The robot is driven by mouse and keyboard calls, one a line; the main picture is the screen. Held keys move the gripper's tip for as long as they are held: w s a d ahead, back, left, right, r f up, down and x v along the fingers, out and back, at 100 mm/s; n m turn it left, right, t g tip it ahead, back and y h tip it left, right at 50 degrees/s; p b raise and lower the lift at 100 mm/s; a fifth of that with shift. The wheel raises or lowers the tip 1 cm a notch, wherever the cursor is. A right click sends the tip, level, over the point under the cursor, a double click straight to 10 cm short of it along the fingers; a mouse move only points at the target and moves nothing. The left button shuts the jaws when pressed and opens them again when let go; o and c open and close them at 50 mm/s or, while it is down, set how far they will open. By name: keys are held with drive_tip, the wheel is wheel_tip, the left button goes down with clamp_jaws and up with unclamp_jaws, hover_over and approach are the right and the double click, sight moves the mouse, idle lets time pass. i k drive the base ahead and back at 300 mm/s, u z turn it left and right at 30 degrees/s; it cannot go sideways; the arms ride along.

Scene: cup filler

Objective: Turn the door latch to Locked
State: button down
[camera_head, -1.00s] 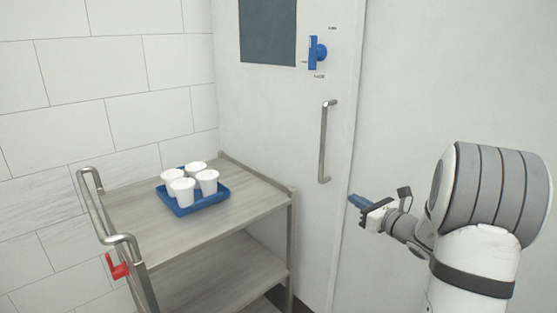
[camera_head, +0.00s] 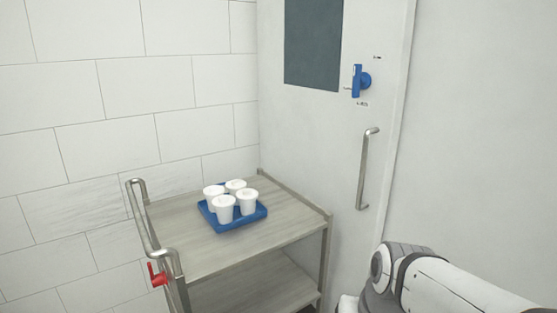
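The blue door latch (camera_head: 358,81) is on the pale door (camera_head: 345,140), high up near its right edge, with a round blue hub behind an upright lever. Small labels sit around it, too small to read. A metal pull handle (camera_head: 367,168) is below it. My arm reaches in from the lower right, with only some links showing. My gripper is out of view, so its opening and anything in it are hidden. Nothing touches the latch.
A cart (camera_head: 180,235) with two shelves stands left of the door. A blue tray (camera_head: 234,224) with several white cups (camera_head: 247,202) is on its top shelf. A red lever (camera_head: 157,275) is by the cart's metal handle (camera_head: 140,215). A dark window (camera_head: 312,45) is in the door.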

sight(357, 81)
drive_tip(key=u, duration=2.95)
drive_tip(key=k, duration=0.7)
drive_tip(key=z, duration=1.9)
drive_tip(key=i, duration=0.75)
drive_tip(key=z, duration=0.05)
